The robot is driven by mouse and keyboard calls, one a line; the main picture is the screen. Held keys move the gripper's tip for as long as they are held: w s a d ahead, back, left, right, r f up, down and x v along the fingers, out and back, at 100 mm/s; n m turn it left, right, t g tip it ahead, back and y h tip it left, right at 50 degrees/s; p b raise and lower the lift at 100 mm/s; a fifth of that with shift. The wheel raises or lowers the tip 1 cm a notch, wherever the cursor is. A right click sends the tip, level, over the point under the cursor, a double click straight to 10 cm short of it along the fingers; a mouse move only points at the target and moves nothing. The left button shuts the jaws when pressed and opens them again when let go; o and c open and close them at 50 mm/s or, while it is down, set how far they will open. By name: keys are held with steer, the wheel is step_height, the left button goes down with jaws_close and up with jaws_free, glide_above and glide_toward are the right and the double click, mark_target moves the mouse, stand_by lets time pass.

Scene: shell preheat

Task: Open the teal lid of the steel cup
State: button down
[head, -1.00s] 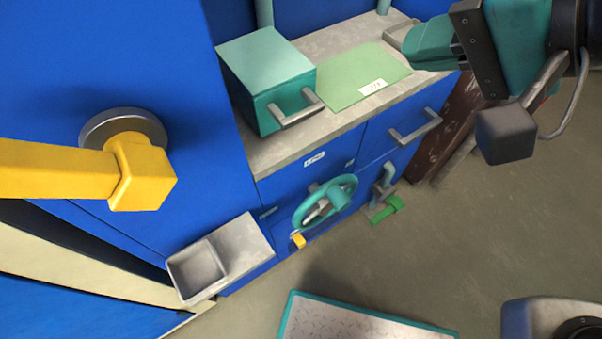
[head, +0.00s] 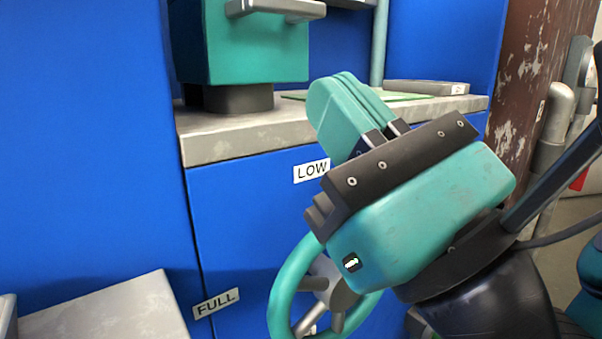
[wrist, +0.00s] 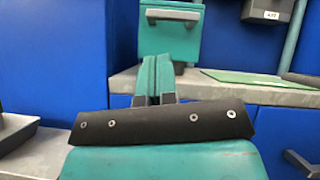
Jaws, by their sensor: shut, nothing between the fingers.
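I cannot make out a steel cup with a teal lid in either view. A teal box (head: 255,55) with a grey bar handle (head: 275,10) stands on a dark base on the counter; its top is cut off. It also shows in the wrist view (wrist: 170,42), beyond my fingers. My gripper (head: 338,112) is shut and empty, its teal fingers together. In the head view it is in front of the counter edge, right of and below the teal box.
The grey counter (head: 235,135) tops a blue cabinet. A teal handwheel (head: 288,285) sits on its front, partly behind my gripper, with LOW (head: 311,171) and FULL (head: 215,303) labels. A green mat (wrist: 245,78) lies on the counter. A grey ledge (head: 110,312) is at lower left.

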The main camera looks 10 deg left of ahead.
mark_target(272, 13)
steer(key=w+a+r+m+p, duration=0.1)
steer(key=p, duration=0.1)
steer(key=a+r+m+t+p, duration=0.1)
steer(key=p, duration=0.1)
steer(key=w+a+r+m+t+p, duration=0.1)
steer(key=m+p, duration=0.1)
steer(key=p, duration=0.1)
steer(key=shift+w+a+r, duration=0.25)
steer(key=shift+w+r, duration=0.05)
steer(key=shift+w+a+r+p, duration=0.25)
steer(key=shift+w+a+p, duration=0.15)
steer(key=shift+p, duration=0.25)
